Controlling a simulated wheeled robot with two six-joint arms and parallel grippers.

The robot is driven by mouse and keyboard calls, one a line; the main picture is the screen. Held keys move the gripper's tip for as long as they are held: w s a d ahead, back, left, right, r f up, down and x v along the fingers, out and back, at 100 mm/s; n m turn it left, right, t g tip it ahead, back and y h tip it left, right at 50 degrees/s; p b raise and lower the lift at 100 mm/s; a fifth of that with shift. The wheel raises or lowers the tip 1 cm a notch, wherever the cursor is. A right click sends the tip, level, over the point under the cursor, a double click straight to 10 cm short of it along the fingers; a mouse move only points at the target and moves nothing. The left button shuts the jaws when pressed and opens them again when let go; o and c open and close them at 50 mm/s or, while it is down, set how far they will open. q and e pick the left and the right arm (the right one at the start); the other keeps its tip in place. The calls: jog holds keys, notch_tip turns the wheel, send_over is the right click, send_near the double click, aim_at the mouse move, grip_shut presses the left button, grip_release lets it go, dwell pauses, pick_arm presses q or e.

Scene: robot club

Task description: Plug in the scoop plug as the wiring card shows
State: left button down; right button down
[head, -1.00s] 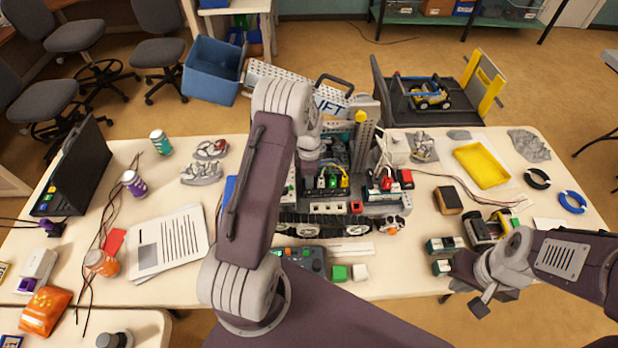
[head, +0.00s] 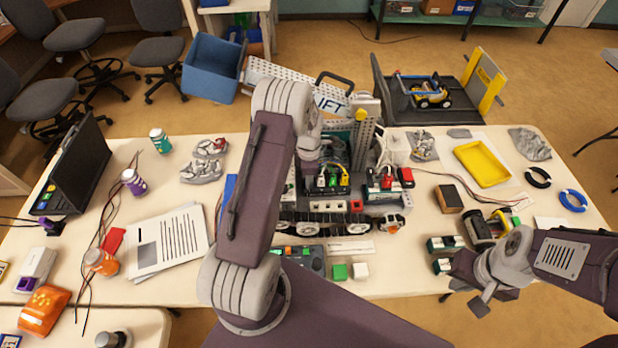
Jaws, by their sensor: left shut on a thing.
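The tracked robot (head: 350,222) stands in the middle of the table, with several red, green, yellow and black plugs (head: 332,181) in its port area. My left arm crosses in front of its left part. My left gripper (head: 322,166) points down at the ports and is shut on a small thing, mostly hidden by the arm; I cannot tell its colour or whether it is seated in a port. My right gripper (head: 462,268) is low at the table's right front edge, beside dark green-and-white blocks; its jaws are unclear. I cannot make out which sheet is the wiring card.
Printed sheets (head: 170,243) and an open black case (head: 75,165) lie at left. A yellow tray (head: 482,164) and tape rings (head: 572,201) are at right.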

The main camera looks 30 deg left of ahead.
pick_arm(q)
jog(key=shift+f, duration=0.1)
dwell(0.3)
jog(key=c, duration=1.1)
grip_release()
jog(key=shift+r+p, duration=2.4)
jog(key=shift+r, duration=0.7)
jog(key=shift+f, duration=0.1)
